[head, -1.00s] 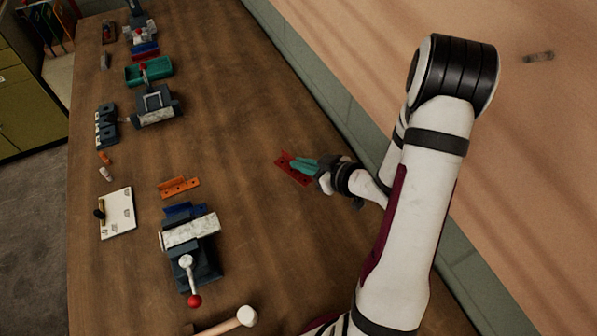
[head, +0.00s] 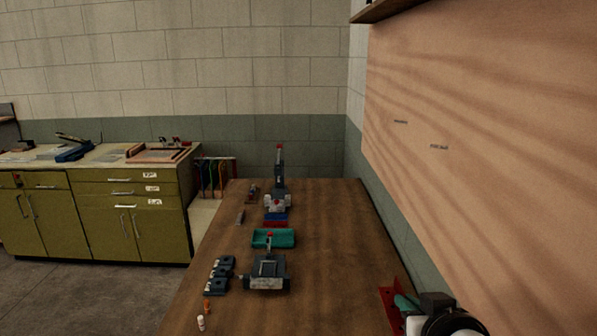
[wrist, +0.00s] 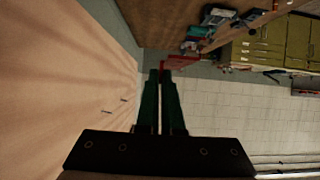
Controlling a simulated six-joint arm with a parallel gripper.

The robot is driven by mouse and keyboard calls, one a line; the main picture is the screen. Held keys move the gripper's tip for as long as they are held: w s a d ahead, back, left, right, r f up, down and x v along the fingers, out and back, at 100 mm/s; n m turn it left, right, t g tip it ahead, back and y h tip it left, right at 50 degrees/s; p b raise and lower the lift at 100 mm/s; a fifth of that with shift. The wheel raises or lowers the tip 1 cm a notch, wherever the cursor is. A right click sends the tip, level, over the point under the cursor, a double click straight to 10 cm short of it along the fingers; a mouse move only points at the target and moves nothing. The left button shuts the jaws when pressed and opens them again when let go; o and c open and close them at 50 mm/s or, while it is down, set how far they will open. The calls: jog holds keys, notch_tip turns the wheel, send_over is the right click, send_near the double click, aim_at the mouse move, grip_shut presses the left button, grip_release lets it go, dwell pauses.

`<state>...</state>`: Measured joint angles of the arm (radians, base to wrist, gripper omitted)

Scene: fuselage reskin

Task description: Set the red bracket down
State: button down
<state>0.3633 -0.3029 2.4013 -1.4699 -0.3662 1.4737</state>
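The red bracket (head: 389,306) is at the lower right of the head view, near the bench's right side. My gripper's green fingers (head: 404,303) are at it, coming from the right. In the wrist view the fingers (wrist: 160,74) are close together with a narrow gap, and the red bracket (wrist: 181,62) sticks out at their tips, mostly to the right. My gripper appears shut on the bracket. Part of the bracket is hidden by the fingers, and the frames do not clearly show whether it touches the bench.
The wooden bench (head: 335,240) has clear room in its middle and right. Along its left are a teal tray (head: 273,239), a grey fixture (head: 266,272), dark blocks (head: 219,274) and a far clamp (head: 279,183). A tan panel (head: 480,130) rises along the right.

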jog(key=s+d+f, duration=0.1)
jog(key=d+f, duration=0.4)
jog(key=f, duration=0.6)
jog(key=s+d+f, duration=0.1)
jog(key=d+f, duration=0.5)
jog(key=f, duration=0.6)
jog(key=w+a+f, duration=0.4)
jog(key=a, duration=0.1)
jog(key=w+a+f, duration=0.2)
jog(key=w, duration=0.1)
jog(key=shift+a, duration=0.35)
jog(key=f, duration=0.4)
jog(key=shift+w+a, duration=0.2)
jog(key=shift+a, duration=0.05)
jog(key=shift+f, duration=0.15)
jog(key=shift+f, duration=0.1)
jog(key=c, duration=1.1)
grip_release()
jog(key=shift+o, duration=0.2)
